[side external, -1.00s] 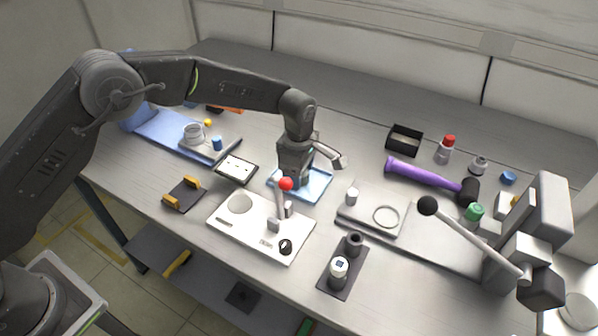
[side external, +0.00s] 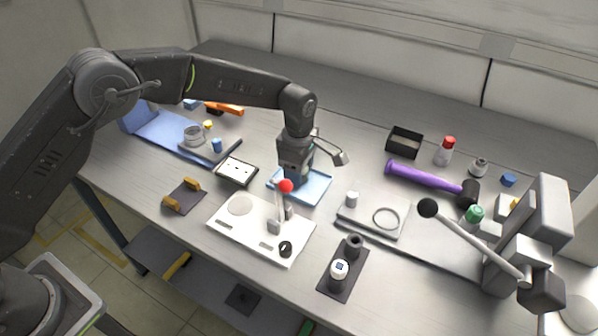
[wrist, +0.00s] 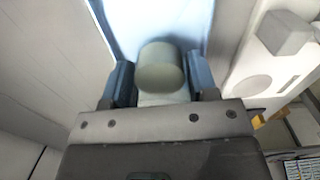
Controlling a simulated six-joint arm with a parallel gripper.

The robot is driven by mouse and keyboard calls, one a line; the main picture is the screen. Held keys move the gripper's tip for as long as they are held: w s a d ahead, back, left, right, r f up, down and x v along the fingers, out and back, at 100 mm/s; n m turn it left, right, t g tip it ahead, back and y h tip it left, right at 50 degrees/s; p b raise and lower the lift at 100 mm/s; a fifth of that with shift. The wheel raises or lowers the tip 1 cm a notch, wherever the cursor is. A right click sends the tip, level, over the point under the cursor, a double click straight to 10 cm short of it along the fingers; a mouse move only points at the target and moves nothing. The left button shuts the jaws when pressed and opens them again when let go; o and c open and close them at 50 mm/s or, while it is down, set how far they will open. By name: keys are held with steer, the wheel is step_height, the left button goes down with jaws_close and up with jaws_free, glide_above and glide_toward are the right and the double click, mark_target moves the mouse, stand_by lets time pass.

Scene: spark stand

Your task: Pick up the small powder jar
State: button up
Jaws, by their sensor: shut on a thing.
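My gripper (side external: 296,182) points down over the light blue tray (side external: 318,193) near the middle of the table. In the wrist view my gripper (wrist: 160,78) has its two blue-grey fingers on either side of a rounded grey-green cylinder, which looks like the small powder jar (wrist: 160,65). The fingers are shut on it. The blue tray (wrist: 145,15) lies beyond the jar in that view. In the side view the jar is hidden by the gripper and the lever in front, so I cannot tell whether it is clear of the tray.
A white panel (side external: 230,228) with a red-knobbed lever (side external: 285,186) stands close in front of the gripper. A grey plate (side external: 362,222) with a ring and a small white cylinder (side external: 352,198) lies to the right. A purple-handled hammer (side external: 420,175) and a black box (side external: 404,142) are farther right.

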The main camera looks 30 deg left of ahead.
steer(key=shift+r, duration=0.55)
steer(key=shift+a+r, duration=0.15)
steer(key=shift+r, duration=0.75)
steer(key=s+a+r, duration=0.1)
steer(key=a+r, duration=0.5)
steer(key=a, duration=0.5)
steer(key=shift+s+r, duration=0.25)
steer(key=shift+s, duration=0.1)
steer(key=shift+a, duration=0.1)
steer(key=w+a+r+m, duration=0.1)
steer(key=a+r+m, duration=0.1)
steer(key=a, duration=0.7)
steer(key=w+a+r+m, duration=0.1)
steer(key=a+r+m, duration=0.1)
steer(key=a+r, duration=0.3)
steer(key=w+a+r+m, duration=0.2)
steer(key=a+r, duration=0.1)
steer(key=a, duration=1)
steer(key=shift+a+r, duration=0.3)
steer(key=shift+a, duration=0.05)
